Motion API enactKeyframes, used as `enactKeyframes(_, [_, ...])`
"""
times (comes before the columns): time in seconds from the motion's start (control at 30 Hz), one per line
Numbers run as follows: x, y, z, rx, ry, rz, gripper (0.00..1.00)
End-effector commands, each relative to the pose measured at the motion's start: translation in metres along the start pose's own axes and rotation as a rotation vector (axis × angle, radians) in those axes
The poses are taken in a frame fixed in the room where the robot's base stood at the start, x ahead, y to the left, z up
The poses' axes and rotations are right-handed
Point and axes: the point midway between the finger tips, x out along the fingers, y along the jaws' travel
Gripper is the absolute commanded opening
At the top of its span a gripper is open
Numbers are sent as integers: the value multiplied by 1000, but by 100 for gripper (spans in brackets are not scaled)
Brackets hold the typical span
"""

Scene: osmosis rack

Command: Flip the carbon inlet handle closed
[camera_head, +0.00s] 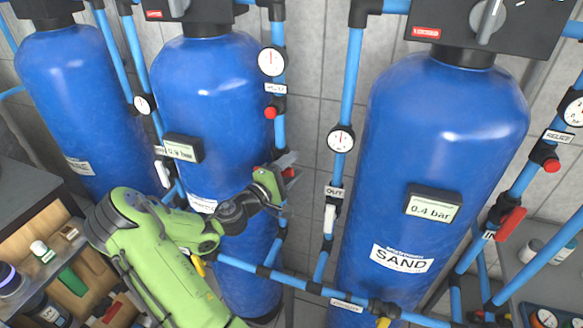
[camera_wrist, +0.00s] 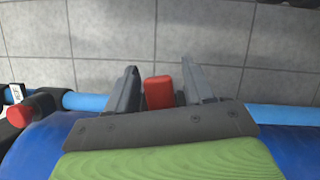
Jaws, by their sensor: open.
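My gripper (camera_head: 287,172) is at the blue pipe on the right of the middle tank (camera_head: 205,85). The middle tank's label is partly hidden by my arm.
A red knob (camera_head: 270,113) and a round gauge (camera_head: 272,61) sit above on the same pipe. The sand tank (camera_head: 440,130) stands to the right, with a white OUT handle (camera_head: 329,218) beside it. Low pipes cross below. A tiled wall stands behind.

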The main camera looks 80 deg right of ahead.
Motion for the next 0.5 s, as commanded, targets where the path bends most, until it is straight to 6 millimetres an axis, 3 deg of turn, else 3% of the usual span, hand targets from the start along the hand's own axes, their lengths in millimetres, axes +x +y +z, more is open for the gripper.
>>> enactKeyframes(0.07, [0, 0, 0, 0, 0, 0, 52])
enactKeyframes(0.4, [-1, 0, 0, 0, -1, -1, 1])
enactKeyframes(0.5, [-1, -2, 0, 32, -1, -13, 1])
